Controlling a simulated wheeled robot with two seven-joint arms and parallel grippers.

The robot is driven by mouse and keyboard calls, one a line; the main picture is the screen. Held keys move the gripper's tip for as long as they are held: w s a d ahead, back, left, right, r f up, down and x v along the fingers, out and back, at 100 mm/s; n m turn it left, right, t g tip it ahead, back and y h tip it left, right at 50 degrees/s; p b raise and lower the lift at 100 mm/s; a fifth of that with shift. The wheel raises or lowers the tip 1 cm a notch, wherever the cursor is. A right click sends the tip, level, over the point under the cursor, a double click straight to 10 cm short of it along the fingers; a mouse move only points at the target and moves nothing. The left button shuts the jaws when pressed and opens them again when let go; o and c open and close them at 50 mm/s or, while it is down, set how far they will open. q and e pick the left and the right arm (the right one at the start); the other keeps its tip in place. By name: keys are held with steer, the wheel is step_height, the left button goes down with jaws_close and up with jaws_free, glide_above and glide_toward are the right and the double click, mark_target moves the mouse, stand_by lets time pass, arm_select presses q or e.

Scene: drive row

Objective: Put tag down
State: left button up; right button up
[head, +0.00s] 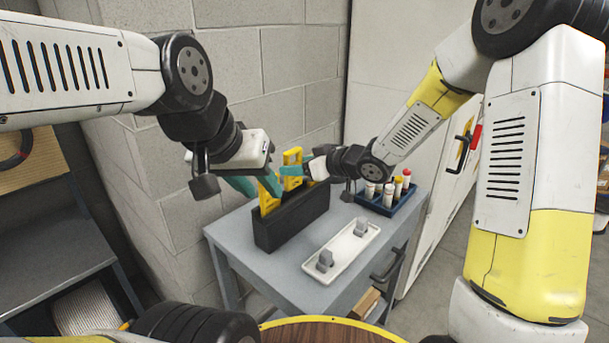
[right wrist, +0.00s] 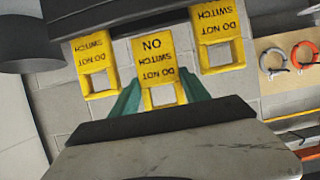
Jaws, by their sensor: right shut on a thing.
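Yellow "DO NOT SWITCH ON" tags stand in a black holder (head: 290,222) on the grey table. The middle tag (right wrist: 155,72) is between the teal fingers of my right gripper (right wrist: 157,98), which is shut on it. It also shows above the holder in the head view (head: 292,160); I cannot tell how deep its lower end sits in the slot. One tag (right wrist: 97,62) stands to its left and another (right wrist: 218,38) to its right in the wrist view. My left gripper (head: 255,185) is empty, its teal fingers apart, close to the holder's left end.
A white tray (head: 342,250) with two grey blocks lies in front of the holder. A blue rack (head: 384,203) with several red- and yellow-capped cylinders stands behind right. A block wall is close behind the holder. A white cabinet stands right; a wooden round top (head: 320,332) is nearest.

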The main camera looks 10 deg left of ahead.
mark_target(296, 178)
steer(key=shift+f, duration=1.9)
steer(key=shift+f, duration=0.15)
steer(key=o, duration=1.4)
